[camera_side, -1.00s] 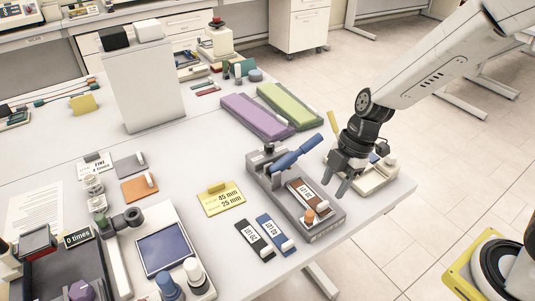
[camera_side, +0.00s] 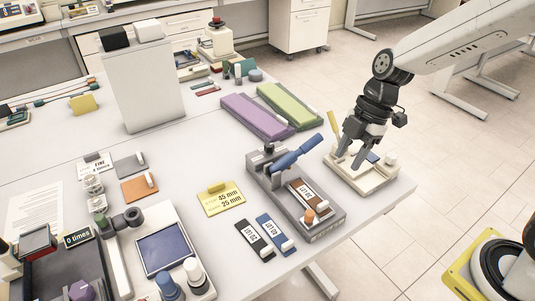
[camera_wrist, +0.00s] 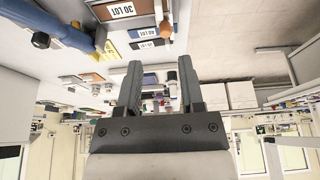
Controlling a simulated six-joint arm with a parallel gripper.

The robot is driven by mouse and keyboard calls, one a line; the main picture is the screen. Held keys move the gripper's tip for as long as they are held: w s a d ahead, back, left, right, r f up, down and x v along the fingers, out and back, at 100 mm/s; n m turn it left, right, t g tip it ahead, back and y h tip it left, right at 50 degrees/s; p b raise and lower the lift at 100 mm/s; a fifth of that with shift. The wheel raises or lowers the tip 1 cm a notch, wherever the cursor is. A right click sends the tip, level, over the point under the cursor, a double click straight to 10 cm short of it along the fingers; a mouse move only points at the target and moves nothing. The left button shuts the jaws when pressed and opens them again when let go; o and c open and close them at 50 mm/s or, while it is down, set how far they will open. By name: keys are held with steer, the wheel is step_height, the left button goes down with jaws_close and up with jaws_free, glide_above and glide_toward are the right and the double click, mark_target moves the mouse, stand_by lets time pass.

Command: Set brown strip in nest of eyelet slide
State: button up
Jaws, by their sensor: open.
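The brown strip (camera_side: 305,191), with a white lot label and a white tab, lies on the bed of the grey eyelet slide (camera_side: 281,190). It looks flat and lined up with the bed; its exact seating is too small to tell. The slide has a blue lever (camera_side: 297,152) above it and an orange knob (camera_side: 309,215) beside the strip. My gripper (camera_side: 350,159) is open and empty, right of the slide, above a cream fixture. In the wrist view, the open fingers (camera_wrist: 160,68) show nothing between them, and the brown strip (camera_wrist: 115,25) is at the top.
A black strip (camera_side: 254,239) and a blue strip (camera_side: 275,233) lie left of the slide. The cream fixture (camera_side: 375,184) stands below my gripper near the table's right edge. Purple (camera_side: 257,117) and green (camera_side: 290,106) blocks lie behind. A yellow card (camera_side: 222,198) lies left.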

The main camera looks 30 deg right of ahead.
stand_by(0.3)
steer(key=s+d+f+m+t+h, duration=0.1)
steer(key=d+m, duration=0.3)
steer(key=m, duration=0.5)
steer(key=s+d+f+m+t+h, duration=0.1)
steer(key=s+d+f+m+h, duration=0.2)
steer(key=m, duration=0.6)
steer(key=shift+s+d+f+t, duration=0.35)
steer(key=shift+s+f, duration=0.1)
steer(key=shift+f, duration=0.35)
